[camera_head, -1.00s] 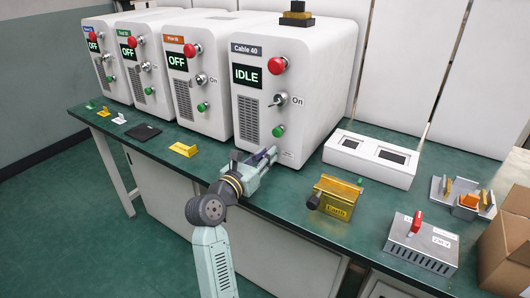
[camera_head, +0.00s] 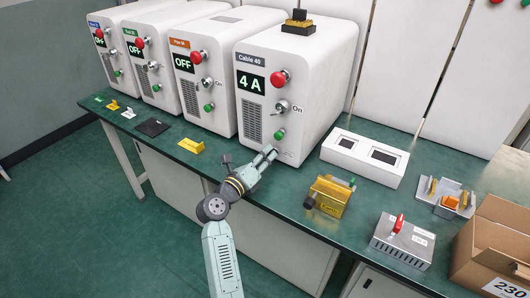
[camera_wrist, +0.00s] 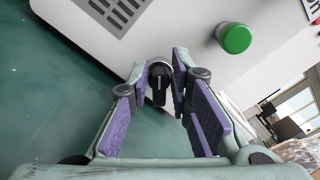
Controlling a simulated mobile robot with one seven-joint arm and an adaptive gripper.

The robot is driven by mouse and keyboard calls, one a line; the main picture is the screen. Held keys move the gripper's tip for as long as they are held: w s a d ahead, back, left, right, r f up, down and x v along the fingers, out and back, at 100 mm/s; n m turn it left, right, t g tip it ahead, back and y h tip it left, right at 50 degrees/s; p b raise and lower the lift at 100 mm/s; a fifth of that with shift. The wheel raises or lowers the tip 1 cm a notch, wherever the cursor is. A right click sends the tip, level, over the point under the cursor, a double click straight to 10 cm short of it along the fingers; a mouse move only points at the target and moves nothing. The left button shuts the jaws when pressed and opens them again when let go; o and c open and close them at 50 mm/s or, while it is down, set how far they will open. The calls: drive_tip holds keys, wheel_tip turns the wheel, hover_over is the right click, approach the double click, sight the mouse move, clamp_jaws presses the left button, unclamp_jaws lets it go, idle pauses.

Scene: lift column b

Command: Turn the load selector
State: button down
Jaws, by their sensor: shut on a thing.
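The load selector, a small black knob with a pale round base, shows between my fingertips in the wrist view (camera_wrist: 158,84). It sits low on the front of the white Cable 40 unit (camera_head: 300,85), below the green button (camera_head: 279,134). In the head view my gripper hides it. My gripper (camera_head: 269,156) is shut on the knob; its purple-padded fingers (camera_wrist: 166,76) stand on either side of it. The unit's display (camera_head: 251,82) reads 4 A. I cannot read any marks around the knob.
Three similar units, two showing OFF clearly, stand to the left. On the green bench (camera_head: 268,185) are a brass Earth block (camera_head: 329,194), a white box (camera_head: 365,158) with two dark windows and a grey box with a red lever (camera_head: 402,242). A cardboard box (camera_head: 490,250) stands at the right.

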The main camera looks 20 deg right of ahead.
drive_tip(key=shift+a+n, duration=0.1)
drive_tip(key=shift+n, duration=0.2)
drive_tip(key=c, duration=1.7)
unclamp_jaws()
drive_tip(key=shift+o, duration=0.2)
drive_tip(key=v, duration=1.2)
